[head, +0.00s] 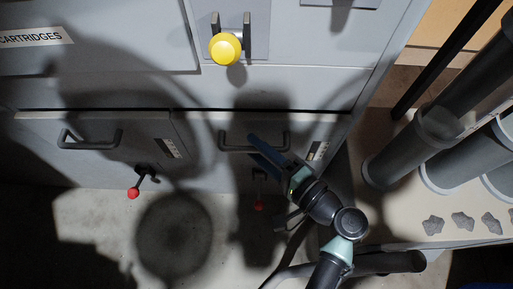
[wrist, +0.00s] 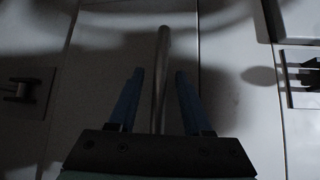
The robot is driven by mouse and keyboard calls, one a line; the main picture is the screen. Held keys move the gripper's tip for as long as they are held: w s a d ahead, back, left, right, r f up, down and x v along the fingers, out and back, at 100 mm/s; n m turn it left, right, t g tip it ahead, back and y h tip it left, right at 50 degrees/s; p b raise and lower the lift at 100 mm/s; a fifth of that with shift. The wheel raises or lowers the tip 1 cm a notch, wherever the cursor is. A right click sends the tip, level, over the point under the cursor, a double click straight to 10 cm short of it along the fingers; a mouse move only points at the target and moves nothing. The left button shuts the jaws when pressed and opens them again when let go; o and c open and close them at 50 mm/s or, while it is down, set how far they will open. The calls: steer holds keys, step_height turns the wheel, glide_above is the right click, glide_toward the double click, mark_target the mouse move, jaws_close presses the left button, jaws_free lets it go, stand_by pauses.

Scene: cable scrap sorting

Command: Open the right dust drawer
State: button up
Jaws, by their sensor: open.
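The right dust drawer (head: 208,172) is at the bottom right of the grey cabinet and looks shut, partly in shadow. Its dark bar handle (head: 232,148) runs across the front and is partly hidden by my gripper (head: 252,146). My gripper is open at the handle, with its blue fingers pointing towards the drawer front. In the wrist view the handle bar (wrist: 161,60) runs between the two fingers of my gripper (wrist: 159,73). A gap shows on each side of the bar, so neither finger appears to touch it.
The left drawer's handle (head: 90,140) and a red-knobbed lever (head: 134,193) are at left. Another red knob (head: 260,206) is below the right drawer. A yellow knob (head: 225,49) is above. Grey pipes (head: 455,160) stand at right. Bare floor (head: 100,235) lies in front.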

steer(key=shift+w+a, duration=0.2)
steer(key=shift+a, duration=0.05)
jaws_close()
stand_by(1.4)
